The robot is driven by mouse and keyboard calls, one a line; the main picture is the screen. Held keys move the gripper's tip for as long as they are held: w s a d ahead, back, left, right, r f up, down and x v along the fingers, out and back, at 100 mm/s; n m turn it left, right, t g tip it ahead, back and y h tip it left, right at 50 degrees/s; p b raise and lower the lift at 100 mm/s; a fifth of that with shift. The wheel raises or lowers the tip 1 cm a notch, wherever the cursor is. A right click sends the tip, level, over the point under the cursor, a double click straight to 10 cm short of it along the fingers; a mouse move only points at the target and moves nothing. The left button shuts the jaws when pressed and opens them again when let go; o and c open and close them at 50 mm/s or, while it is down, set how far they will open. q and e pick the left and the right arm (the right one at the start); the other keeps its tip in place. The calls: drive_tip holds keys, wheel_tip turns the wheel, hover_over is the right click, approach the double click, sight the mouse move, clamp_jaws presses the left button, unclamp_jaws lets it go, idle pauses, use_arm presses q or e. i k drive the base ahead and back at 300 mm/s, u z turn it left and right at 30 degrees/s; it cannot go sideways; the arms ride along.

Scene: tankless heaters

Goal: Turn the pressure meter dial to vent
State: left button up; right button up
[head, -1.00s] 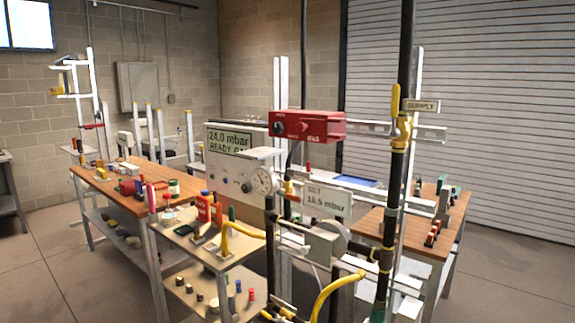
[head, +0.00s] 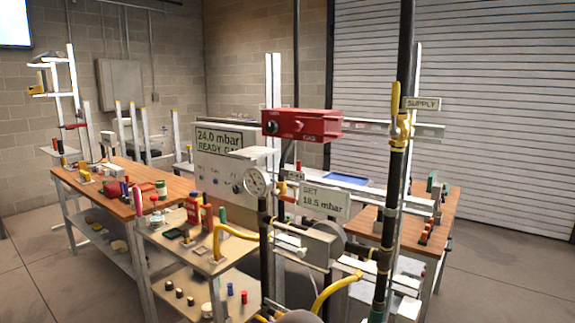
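The pressure meter (head: 215,172) is a pale box left of centre. Its display (head: 224,139) reads 24.0 mbar, with a second line beginning READY that is partly covered. A small dark knob (head: 238,188) sits low on its front, near the round gauge; its labels are too small to read, so I cannot tell where it points. Neither gripper can be made out in the head view.
A black vertical pipe with a yellow-handled valve (head: 398,125) stands right of centre, near a SUPPLY sign (head: 421,103). A red gas box (head: 301,124) sits above the meter's right side. A small shelf of bottles and parts (head: 172,242) stands front left. Open floor lies right.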

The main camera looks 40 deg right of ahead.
sight(236, 189)
drive_tip(key=u, duration=0.4)
drive_tip(key=i, duration=0.15)
drive_tip(key=z, duration=1.25)
drive_tip(key=k, duration=0.9)
drive_tip(key=z, duration=0.2)
drive_tip(key=i, duration=0.9)
drive_tip(key=u, duration=0.25)
drive_tip(key=k, duration=0.85)
drive_tip(key=z, duration=0.2)
drive_tip(key=i, duration=0.7)
